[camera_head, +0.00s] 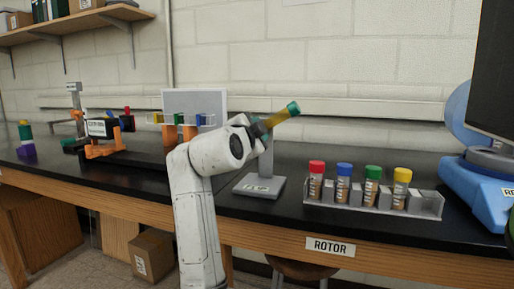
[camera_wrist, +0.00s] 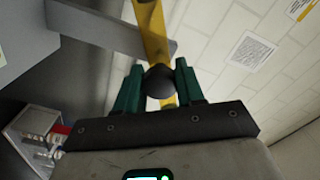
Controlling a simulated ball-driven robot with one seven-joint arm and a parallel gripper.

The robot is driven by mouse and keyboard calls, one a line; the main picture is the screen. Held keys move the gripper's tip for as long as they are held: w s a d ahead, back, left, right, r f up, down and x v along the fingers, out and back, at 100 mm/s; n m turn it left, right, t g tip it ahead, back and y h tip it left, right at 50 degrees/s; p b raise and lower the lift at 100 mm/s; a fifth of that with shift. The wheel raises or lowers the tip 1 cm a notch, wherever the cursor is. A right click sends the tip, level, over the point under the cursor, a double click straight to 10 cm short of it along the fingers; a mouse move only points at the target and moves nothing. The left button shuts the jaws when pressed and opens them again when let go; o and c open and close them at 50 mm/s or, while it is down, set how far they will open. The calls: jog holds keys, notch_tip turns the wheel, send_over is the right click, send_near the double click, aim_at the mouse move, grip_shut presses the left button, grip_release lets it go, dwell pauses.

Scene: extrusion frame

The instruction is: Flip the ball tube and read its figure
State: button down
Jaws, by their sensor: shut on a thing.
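The ball tube (camera_head: 277,118) is a yellow tube with a teal end cap, tilted up to the right above a grey stand (camera_head: 263,186) with a white label. My gripper (camera_head: 264,128) is at the tube's lower left part. In the wrist view, the yellow tube (camera_wrist: 150,25) runs up behind a dark round knob (camera_wrist: 159,82). The teal fingers of my gripper (camera_wrist: 159,68) are shut on this knob from both sides. A grey bar of the stand (camera_wrist: 100,27) reaches to the tube. I cannot read any figure on the tube.
A grey rack (camera_head: 330,205) with red, blue, green and yellow capped tubes stands right of the stand. A blue machine (camera_head: 480,170) is at the far right. Orange and black devices (camera_head: 105,140) stand at the left. The front bench between is clear.

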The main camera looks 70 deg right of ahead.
jog(key=shift+f+m+b, duration=0.15)
jog(key=shift+m+b, duration=1.2)
jog(key=shift+m, duration=0.25)
jog(key=c, duration=0.8)
grip_release()
jog(key=shift+o, duration=0.2)
jog(key=shift+a, duration=0.1)
jog(key=a, duration=1)
jog(key=shift+s+a+p, duration=0.3)
jog(key=shift+s+p, duration=0.1)
jog(key=shift+p, duration=0.05)
jog(key=shift+o, duration=0.2)
